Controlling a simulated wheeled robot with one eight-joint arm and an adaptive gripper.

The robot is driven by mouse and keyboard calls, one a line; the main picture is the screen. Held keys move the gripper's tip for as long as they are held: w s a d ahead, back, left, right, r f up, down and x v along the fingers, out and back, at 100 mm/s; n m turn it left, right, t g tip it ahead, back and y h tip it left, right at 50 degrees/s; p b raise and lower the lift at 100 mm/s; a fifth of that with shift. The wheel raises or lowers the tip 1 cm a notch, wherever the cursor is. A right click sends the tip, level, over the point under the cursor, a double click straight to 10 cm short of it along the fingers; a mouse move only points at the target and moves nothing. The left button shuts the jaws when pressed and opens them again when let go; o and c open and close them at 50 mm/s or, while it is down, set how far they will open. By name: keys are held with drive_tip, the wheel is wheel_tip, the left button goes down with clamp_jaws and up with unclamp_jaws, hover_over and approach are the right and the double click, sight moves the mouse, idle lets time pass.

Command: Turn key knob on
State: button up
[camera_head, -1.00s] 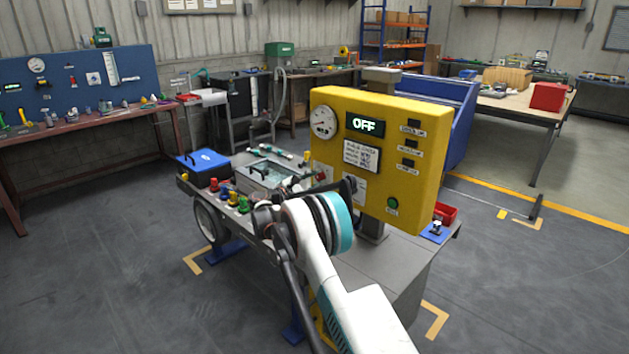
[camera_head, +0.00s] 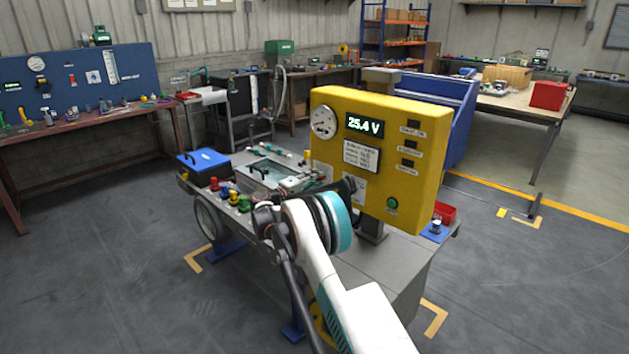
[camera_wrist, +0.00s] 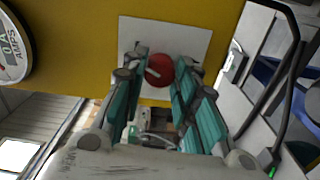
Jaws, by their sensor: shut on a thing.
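The yellow panel (camera_head: 428,170) stands on the grey bench, with a display (camera_head: 365,125) that reads 25.4 V. In the wrist view the red round key knob (camera_wrist: 160,69) sits on a white plate (camera_wrist: 192,38) on the panel, with a pale mark running slantwise across it. My gripper (camera_wrist: 159,75) is shut on the knob, one teal finger on each side. In the head view my arm hides the knob and the fingers.
A green button (camera_head: 392,203) is low on the panel, and a gauge (camera_head: 323,122) is at its upper left. A blue case (camera_head: 203,160), coloured knobs (camera_head: 228,196) and a red bin (camera_head: 445,213) are on the bench. A black cable (camera_wrist: 297,75) hangs at the right of the wrist view.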

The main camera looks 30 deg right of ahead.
drive_tip(key=shift+f+m, duration=0.1)
drive_tip(key=shift+m, duration=0.4)
drive_tip(key=o, duration=1.1)
drive_tip(key=v, duration=1.2)
